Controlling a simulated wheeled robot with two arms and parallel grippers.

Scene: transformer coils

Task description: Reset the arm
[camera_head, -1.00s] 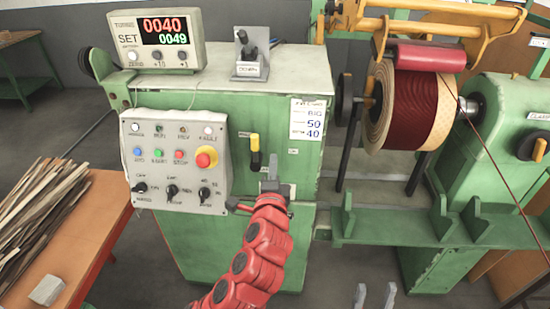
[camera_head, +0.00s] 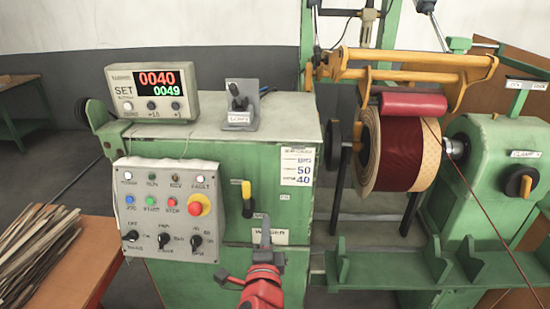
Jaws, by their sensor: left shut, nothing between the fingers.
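My left arm, red, comes up from the bottom edge in the head view, and my left gripper (camera_head: 265,232) is at its upper end. The gripper is shut and empty, in front of the green machine cabinet (camera_head: 272,164). It is below the yellow and black lever (camera_head: 247,198) and apart from it. The grey control panel (camera_head: 166,207), with its buttons and knobs, is to the left of the gripper. My right gripper is not in this view.
A dark red wound coil (camera_head: 402,152) is mounted at right above green brackets (camera_head: 425,262). Wooden strips (camera_head: 35,240) lie on the left table.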

